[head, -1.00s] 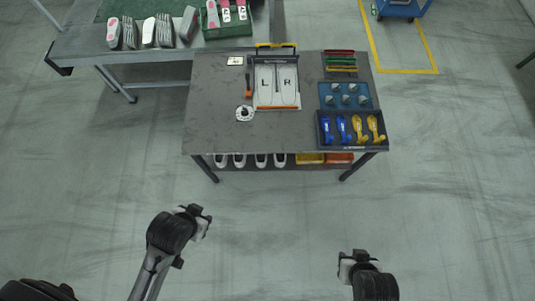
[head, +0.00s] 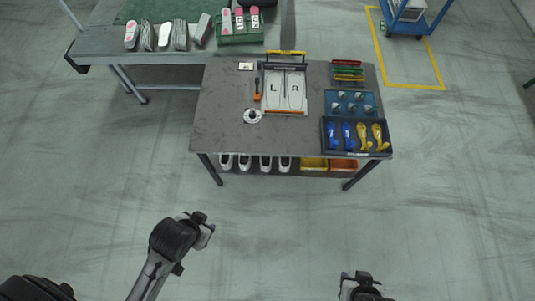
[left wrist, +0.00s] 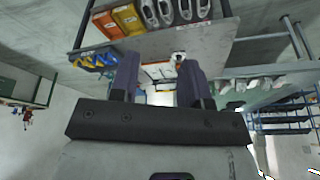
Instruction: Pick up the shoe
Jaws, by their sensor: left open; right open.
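Several white shoes (head: 244,161) stand in a row on the lower shelf of the grey table, partly hidden under its top. They also show at the top of the left wrist view (left wrist: 166,12). Several grey and pale shoe-like pieces (head: 164,36) lie on the bench at the back left. My left gripper (head: 205,222) is in front of the table, well apart from every shoe. Its two fingers stand apart and empty in the left wrist view (left wrist: 158,78). My right gripper (head: 357,277) is low in the head view, open, far from the table.
The grey table (head: 220,110) carries a board marked L and R (head: 286,92), a roll of tape (head: 252,116) and a dark tray (head: 356,151) of blue and yellow pieces. Yellow and orange bins (head: 314,164) share the shelf. A blue cart (head: 405,25) stands back right. Floor before the table is clear.

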